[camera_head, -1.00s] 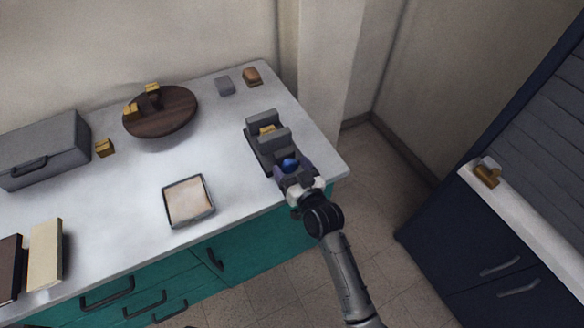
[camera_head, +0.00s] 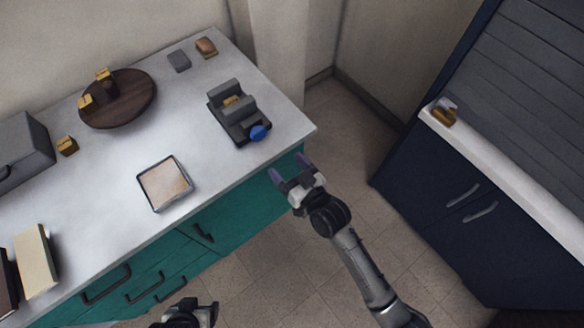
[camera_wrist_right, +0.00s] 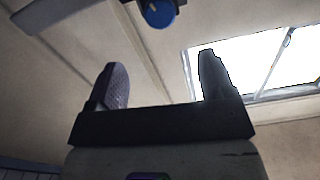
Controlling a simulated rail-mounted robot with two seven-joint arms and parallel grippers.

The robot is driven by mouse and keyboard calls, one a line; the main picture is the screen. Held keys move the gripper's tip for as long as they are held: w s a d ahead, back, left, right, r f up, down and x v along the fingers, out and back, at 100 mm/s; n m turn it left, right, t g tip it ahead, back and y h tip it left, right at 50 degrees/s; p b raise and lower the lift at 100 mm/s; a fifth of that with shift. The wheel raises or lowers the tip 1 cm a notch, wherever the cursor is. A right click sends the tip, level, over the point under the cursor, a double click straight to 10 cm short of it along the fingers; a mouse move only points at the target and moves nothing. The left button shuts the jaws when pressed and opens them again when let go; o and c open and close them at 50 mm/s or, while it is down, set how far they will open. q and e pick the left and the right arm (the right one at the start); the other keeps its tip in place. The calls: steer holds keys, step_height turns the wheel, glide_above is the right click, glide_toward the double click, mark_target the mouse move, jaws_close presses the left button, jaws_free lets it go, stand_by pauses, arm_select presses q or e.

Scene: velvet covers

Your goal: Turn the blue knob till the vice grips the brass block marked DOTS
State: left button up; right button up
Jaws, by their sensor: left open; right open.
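The dark grey vice (camera_head: 240,123) stands at the right end of the white worktop. Its blue knob (camera_head: 258,133) faces the front edge and also shows at the top of the right wrist view (camera_wrist_right: 160,12). A brass block (camera_head: 232,101) sits between the vice jaws; its marking is unreadable and I cannot tell whether both jaws touch it. My right gripper (camera_head: 289,168) is open and empty, off the worktop's front edge, apart from the knob. My left gripper (camera_head: 197,310) is at the bottom edge of the head view, open, its fingers partly seen.
A round dark wooden stand (camera_head: 120,112) holds brass blocks, with another brass block (camera_head: 67,145) beside it. A shallow tray (camera_head: 146,197) lies left of the vice. A navy cabinet (camera_head: 430,165) with a brass item (camera_head: 442,117) stands right, across open floor.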

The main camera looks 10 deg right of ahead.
steer(key=shift+v, duration=0.85)
step_height(320, 180, down, 5)
steer(key=s+g+h, duration=0.2)
steer(key=s+g, duration=0.1)
steer(key=g, duration=0.2)
steer(key=s+d+r+m+g+h+p, duration=0.1)
steer(key=s+d+g+h, duration=0.15)
steer(key=s+d, duration=0.35)
steer(key=s+d+r+g+h+p, duration=0.1)
steer(key=s+d+r+g+h, duration=0.15)
steer(key=s+d, duration=0.35)
steer(key=s+d+f+m+g+h+p, duration=0.1)
steer(key=s+d+p, duration=0.1)
steer(key=s, duration=0.4)
steer(key=s+d+f+g+p, duration=0.1)
steer(key=s+g+p, duration=0.1)
steer(key=s, duration=0.4)
step_height(320, 180, up, 37)
steer(key=p, duration=3.7)
steer(key=shift+t, duration=0.3)
